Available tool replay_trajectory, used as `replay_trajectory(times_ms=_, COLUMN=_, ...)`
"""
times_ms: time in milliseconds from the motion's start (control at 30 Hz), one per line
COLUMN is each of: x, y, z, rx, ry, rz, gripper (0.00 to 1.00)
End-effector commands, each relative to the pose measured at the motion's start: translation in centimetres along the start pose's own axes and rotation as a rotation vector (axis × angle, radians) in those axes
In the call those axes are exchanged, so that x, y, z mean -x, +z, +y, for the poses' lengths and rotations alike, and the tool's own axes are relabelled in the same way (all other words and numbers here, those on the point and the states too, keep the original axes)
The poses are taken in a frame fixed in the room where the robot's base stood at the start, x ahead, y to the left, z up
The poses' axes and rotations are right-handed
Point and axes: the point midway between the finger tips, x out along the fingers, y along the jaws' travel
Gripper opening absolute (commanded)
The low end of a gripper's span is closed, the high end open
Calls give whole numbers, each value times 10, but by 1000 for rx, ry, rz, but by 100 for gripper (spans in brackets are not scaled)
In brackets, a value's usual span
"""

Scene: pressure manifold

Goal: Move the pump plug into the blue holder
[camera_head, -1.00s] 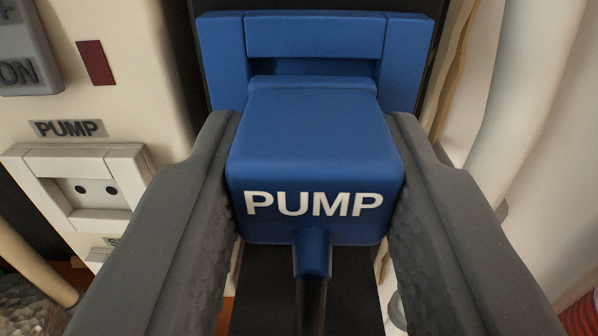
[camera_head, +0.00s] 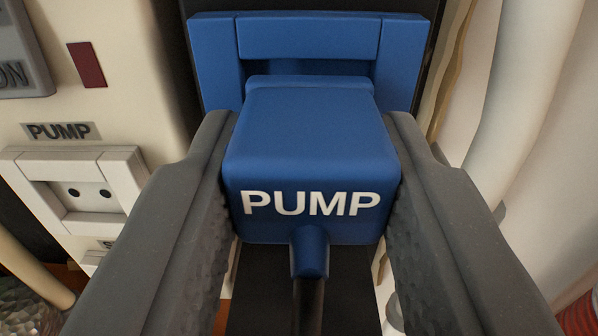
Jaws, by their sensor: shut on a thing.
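The blue pump plug (camera_head: 310,140), with white PUMP lettering on its face, is in the middle of the view. My gripper (camera_head: 312,170) is shut on it, one dark grey finger on each side. A cable runs down from the plug's lower edge. The blue holder (camera_head: 308,38) is a frame right behind and above the plug, on a dark backing. The plug's far end overlaps the holder's opening in the picture. The plug hides the holder's lower part, so I cannot tell whether the plug is inside it or only in front of it.
A white socket (camera_head: 88,194) with two dark holes sits on the cream panel at the left, under a PUMP label (camera_head: 60,131). A dark red rectangle (camera_head: 87,64) is above it. A thick white pipe (camera_head: 520,90) runs along the right.

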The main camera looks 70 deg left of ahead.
Motion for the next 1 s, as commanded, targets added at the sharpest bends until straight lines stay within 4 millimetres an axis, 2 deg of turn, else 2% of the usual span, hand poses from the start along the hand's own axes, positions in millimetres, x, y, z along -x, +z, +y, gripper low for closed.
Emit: replay_trajectory(times_ms=1000, x=-9, y=0, z=0, rx=1, ry=-1, rz=0, gripper=0)
